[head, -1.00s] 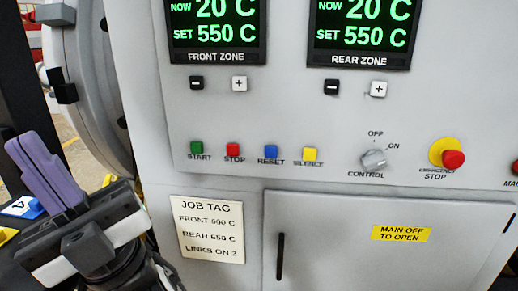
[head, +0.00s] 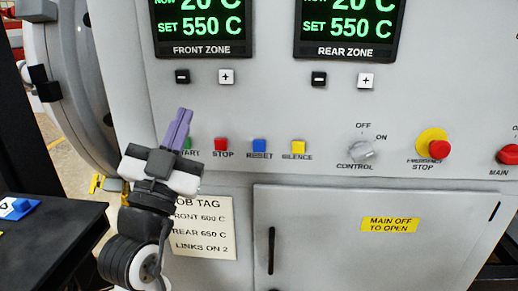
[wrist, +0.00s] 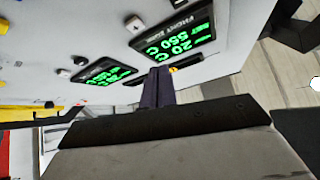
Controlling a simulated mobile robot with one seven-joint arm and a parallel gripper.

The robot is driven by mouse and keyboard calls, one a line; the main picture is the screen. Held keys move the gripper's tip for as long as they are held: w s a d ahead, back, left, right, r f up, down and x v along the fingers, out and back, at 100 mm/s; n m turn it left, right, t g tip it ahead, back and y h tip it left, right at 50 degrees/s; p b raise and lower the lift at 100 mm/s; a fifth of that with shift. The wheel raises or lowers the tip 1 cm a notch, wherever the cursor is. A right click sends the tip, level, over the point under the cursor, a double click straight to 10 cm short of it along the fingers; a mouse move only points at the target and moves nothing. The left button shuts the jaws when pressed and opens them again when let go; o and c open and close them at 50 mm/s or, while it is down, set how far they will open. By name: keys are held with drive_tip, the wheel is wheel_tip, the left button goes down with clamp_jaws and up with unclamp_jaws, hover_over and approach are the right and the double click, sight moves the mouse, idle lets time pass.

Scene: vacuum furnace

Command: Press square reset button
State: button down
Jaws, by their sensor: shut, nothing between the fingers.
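My gripper (head: 180,115) has purple fingers that are shut and empty. In the head view it stands to the left of RESET, with its fingertips pointing up and partly covering the green START button (head: 187,144). I cannot tell whether the fingers touch the panel. The wrist view shows the shut fingers (wrist: 158,80) in front of the tilted panel; I cannot make out RESET there.
The CONTROL knob (head: 360,150), red EMERGENCY STOP (head: 438,149) and red MAIN knob (head: 508,154) are to the right. Two displays are above, with small plus and minus buttons below them. A job tag (head: 204,229) is behind my wrist. A dark table (head: 50,235) is at lower left.

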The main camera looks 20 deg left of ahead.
drive_tip(key=w+d+f+m+g+h, duration=0.3)
drive_tip(key=d+f+m+g+h, duration=0.5)
drive_tip(key=d+f+m+h, duration=0.1)
drive_tip(key=f+h, duration=0.1)
drive_tip(key=h, duration=0.1)
drive_tip(key=shift+w+d+f+m+g+h, duration=0.15)
drive_tip(key=shift+d+f+m+g+h, duration=0.15)
drive_tip(key=shift+h, duration=0.1)
drive_tip(key=p, duration=0.1)
approach(259, 146)
drive_tip(key=shift+w+d+r, duration=0.2)
drive_tip(key=shift+w+d, duration=0.85)
drive_tip(key=shift+d, duration=0.2)
drive_tip(key=shift+w+d+r, duration=0.25)
drive_tip(key=shift+w+d, duration=0.8)
drive_tip(key=shift+d, duration=0.15)
drive_tip(key=shift+w+a+b, duration=0.15)
drive_tip(key=shift+w+b, duration=0.15)
drive_tip(key=shift+w, duration=0.1)
